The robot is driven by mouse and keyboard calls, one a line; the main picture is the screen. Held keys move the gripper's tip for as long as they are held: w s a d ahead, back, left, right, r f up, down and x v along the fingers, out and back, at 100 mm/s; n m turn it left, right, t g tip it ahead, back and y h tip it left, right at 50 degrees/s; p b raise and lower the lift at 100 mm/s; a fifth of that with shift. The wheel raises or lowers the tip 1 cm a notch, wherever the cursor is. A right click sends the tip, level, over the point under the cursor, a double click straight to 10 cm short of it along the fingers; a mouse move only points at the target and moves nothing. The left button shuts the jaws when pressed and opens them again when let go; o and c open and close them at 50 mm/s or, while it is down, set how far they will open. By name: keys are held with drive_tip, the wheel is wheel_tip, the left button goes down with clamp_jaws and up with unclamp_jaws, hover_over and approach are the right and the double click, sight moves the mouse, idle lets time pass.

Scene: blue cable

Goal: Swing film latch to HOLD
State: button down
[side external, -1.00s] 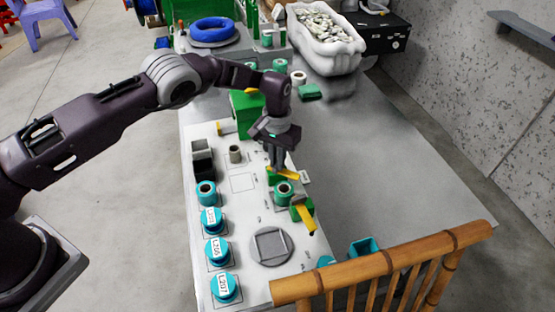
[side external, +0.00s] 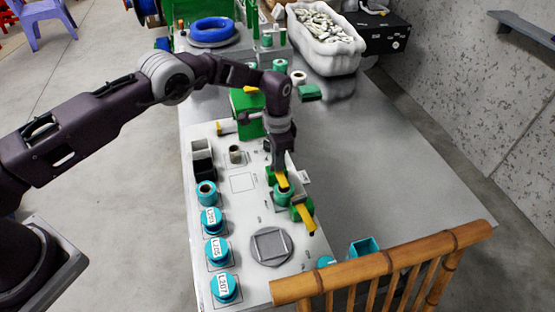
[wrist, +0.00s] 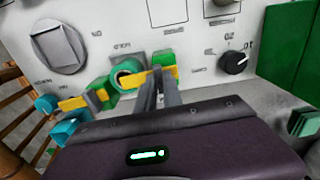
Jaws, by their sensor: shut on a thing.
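The film latch is a yellow lever (side external: 282,182) on a green block, beside a teal roll (side external: 284,198) on the pale panel. In the side view it points toward the camera, its end by the roll. In the wrist view the yellow lever (wrist: 135,80) reaches across the roll's edge (wrist: 124,72). My gripper (wrist: 158,82) is shut on the lever, fingers pointing down to the panel; they hide part of it. A small printed label, seemingly HOLD, lies just beyond the roll in the wrist view.
A second yellow lever (side external: 304,216) on a green block stands close by, nearer the camera. A round grey dial (side external: 271,246) and labelled teal spools (side external: 218,252) lie on the panel. A bamboo chair back (side external: 385,265) stands in front.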

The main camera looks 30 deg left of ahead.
drive_tip(key=shift+m, duration=0.3)
idle(0.4)
drive_tip(key=c, duration=1.5)
unclamp_jaws()
wheel_tip(320, 180, up, 7)
drive_tip(key=shift+r, duration=0.1)
